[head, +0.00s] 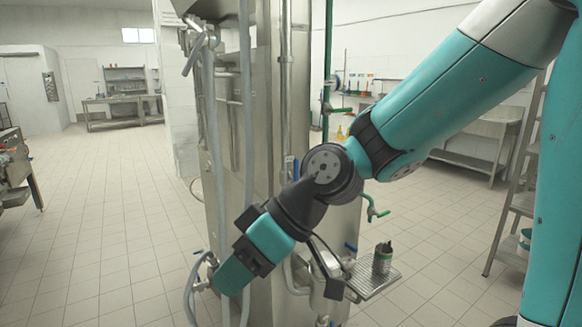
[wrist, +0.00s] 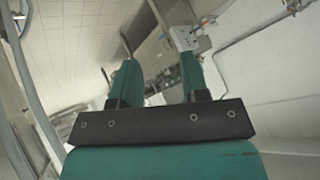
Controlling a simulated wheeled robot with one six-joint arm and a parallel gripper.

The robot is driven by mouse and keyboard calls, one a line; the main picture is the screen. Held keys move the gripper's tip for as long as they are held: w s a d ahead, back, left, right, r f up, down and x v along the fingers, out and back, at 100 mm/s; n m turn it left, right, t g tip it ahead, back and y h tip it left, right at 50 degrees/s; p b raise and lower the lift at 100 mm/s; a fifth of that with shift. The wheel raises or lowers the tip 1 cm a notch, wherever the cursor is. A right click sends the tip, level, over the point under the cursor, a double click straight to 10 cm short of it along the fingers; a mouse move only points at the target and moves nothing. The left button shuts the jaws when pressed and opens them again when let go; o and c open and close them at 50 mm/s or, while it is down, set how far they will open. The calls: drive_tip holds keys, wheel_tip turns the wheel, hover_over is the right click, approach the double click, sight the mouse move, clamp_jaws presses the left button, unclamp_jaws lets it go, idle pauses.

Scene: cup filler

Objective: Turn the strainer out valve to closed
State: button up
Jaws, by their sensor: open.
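No label shows which valve is the strainer out valve. Blue-handled valves show in the head view: one on the machine's front pipe (head: 290,167), one low on the right (head: 350,247), and a hose fitting (head: 202,270) low at the left. My gripper (head: 228,279) reaches down across the machine's front, close to that hose fitting. In the wrist view my gripper (wrist: 157,60) has its two teal fingers apart, with nothing visible held between them. A pale metal fitting (wrist: 188,38) shows just past the right fingertip; contact cannot be told.
The steel machine (head: 258,130) with vertical pipes and grey hoses stands in the middle. A dark bottle (head: 382,260) stands on a small drip tray (head: 368,284) at the right. A ladder (head: 518,190) stands further right.

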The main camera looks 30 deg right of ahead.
drive_tip(key=w+d+t+y, duration=0.1)
drive_tip(key=w+d+t, duration=0.3)
drive_tip(key=w, duration=0.4)
drive_tip(key=m+t+h, duration=0.8)
drive_tip(key=t+h, duration=0.1)
drive_tip(key=t, duration=0.2)
approach(297, 167)
drive_tip(key=w+p, duration=0.9)
drive_tip(key=p, duration=0.2)
drive_tip(key=shift+w+r+p, duration=0.15)
drive_tip(key=shift+w+p, duration=0.05)
drive_tip(key=shift+p, duration=0.2)
drive_tip(key=shift+w, duration=0.65)
clamp_jaws()
